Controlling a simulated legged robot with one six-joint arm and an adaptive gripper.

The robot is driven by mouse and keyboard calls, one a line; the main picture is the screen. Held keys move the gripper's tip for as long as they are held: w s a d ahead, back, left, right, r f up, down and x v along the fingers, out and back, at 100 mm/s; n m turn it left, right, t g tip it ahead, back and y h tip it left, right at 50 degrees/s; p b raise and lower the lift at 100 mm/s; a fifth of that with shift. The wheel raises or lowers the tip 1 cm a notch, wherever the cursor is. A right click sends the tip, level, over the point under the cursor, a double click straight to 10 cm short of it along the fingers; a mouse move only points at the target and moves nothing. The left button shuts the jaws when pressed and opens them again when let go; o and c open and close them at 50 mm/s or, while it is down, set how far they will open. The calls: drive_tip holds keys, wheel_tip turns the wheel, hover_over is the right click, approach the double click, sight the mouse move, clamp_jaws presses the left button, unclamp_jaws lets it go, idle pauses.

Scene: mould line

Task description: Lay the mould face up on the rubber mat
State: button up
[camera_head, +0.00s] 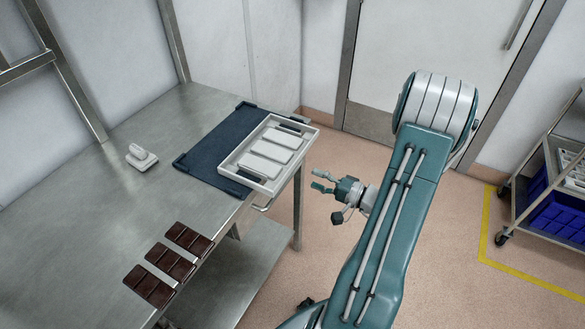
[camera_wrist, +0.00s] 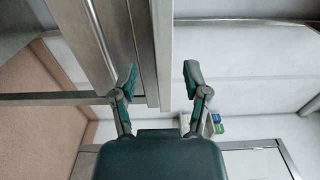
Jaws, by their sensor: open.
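The mould (camera_head: 282,139), a white rectangular tray with a rim, dark grips at its ends and several smooth white blocks that look raised, lies on the right part of the dark blue rubber mat (camera_head: 212,153), along the table's right edge. I cannot tell for sure which face is up. My gripper (camera_head: 319,180) is open and empty, to the right of the mould, beyond the table edge and apart from it. In the wrist view my gripper (camera_wrist: 161,76) has its two fingers spread with nothing between them; the mould is not seen there.
The steel table (camera_head: 85,220) holds a white hand tool (camera_head: 141,157) and several dark chocolate bars (camera_head: 170,264) near its front edge. The table surface left of the mat is mostly clear. A cart (camera_head: 555,195) with blue crates stands at the far right.

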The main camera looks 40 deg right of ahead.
sight(292, 164)
drive_tip(key=shift+x, duration=4.05)
drive_tip(key=shift+d, duration=0.15)
drive_tip(key=shift+d, duration=0.1)
clamp_jaws()
drive_tip(key=shift+r, duration=0.95)
drive_tip(key=shift+r, duration=3.05)
drive_tip(key=r+v, duration=0.3)
drive_tip(key=v, duration=0.9)
drive_tip(key=r+v, duration=0.2)
drive_tip(key=v, duration=1)
drive_tip(key=shift+r, duration=0.4)
